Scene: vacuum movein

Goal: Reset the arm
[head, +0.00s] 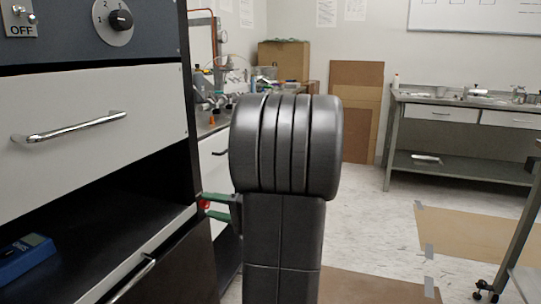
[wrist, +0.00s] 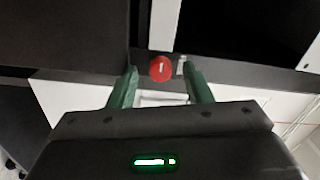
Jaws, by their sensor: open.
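My gripper (wrist: 159,70) has two green fingers, spread apart with nothing gripped. A round red knob (wrist: 160,68) with a pale mark sits in the gap at the fingertips in the wrist view, on a dark strip of the cabinet. Clear space shows on either side of it. In the head view my gripper (head: 203,205) points left at the cabinet's edge, and the red knob (head: 205,204) shows small between the fingertips. My dark arm fills the middle of the head view and hides part of the room behind it.
The cabinet on the left has a white drawer (head: 95,105) with a metal handle, a black dial (head: 120,20) and an open shelf holding a blue device (head: 25,256). A metal workbench (head: 455,105) stands at the back right. Brown sheets (head: 465,240) lie on the floor.

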